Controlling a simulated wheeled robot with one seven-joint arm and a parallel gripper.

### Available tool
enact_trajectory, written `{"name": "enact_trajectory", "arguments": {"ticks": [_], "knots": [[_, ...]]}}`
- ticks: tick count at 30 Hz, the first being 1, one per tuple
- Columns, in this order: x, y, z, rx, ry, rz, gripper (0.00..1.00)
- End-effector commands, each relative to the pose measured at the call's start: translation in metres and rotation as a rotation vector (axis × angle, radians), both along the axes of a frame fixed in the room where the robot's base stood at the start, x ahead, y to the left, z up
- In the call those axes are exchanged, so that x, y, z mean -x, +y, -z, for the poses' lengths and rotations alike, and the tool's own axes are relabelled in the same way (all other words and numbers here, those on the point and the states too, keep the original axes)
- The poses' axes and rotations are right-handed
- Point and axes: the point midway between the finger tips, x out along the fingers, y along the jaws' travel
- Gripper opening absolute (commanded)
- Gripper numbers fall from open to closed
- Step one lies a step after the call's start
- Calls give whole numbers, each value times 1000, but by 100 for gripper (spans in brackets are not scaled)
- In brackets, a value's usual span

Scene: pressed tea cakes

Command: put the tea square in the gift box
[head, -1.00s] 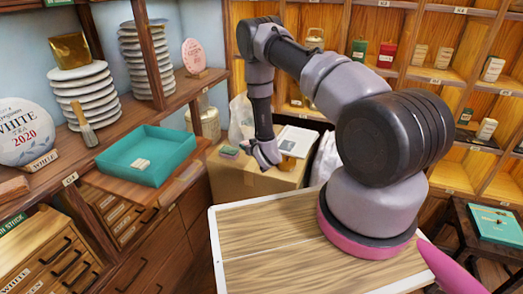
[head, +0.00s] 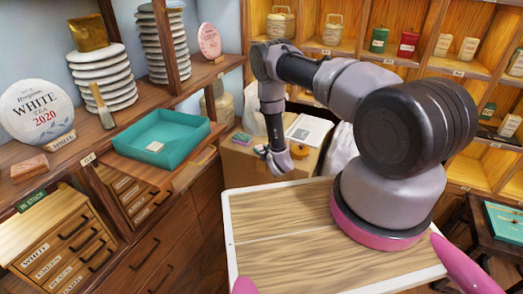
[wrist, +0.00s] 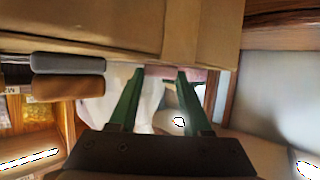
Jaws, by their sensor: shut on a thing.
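My gripper (wrist: 162,84) shows two green fingers in the wrist view. They are shut on a small pinkish piece, which I take to be the tea square (wrist: 162,73); only a thin strip of it shows. In the head view my gripper (head: 279,163) hangs at the near side of the cardboard carton, and the piece in it cannot be made out. The gift box (head: 190,132) seems to be the open teal box on the wooden counter at left, well apart from my gripper. A small pale piece or label (head: 155,147) lies inside it.
The cardboard carton (head: 300,178) bears a white booklet (head: 308,129) and a small stack (head: 241,138). The carton also fills the top of the wrist view. Stacked pale discs (head: 103,78), a round white tea cake (head: 36,112) and a wooden post stand near the teal box.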

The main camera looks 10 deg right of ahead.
Motion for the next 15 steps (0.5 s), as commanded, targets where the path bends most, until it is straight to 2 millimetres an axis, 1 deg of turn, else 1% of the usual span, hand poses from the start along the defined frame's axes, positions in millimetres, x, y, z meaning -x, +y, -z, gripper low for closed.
{"name": "enact_trajectory", "arguments": {"ticks": [2, 3, 4, 5, 15], "knots": [[0, 0, 3, -1, 1, 0, 0], [0, 0, 3, -1, 0, 0, 60], [0, 0, 3, 0, 1, 0, 71], [0, 0, 2, 0, 1, 0, 78], [0, 0, 0, 0, 0, 0, 78]]}}
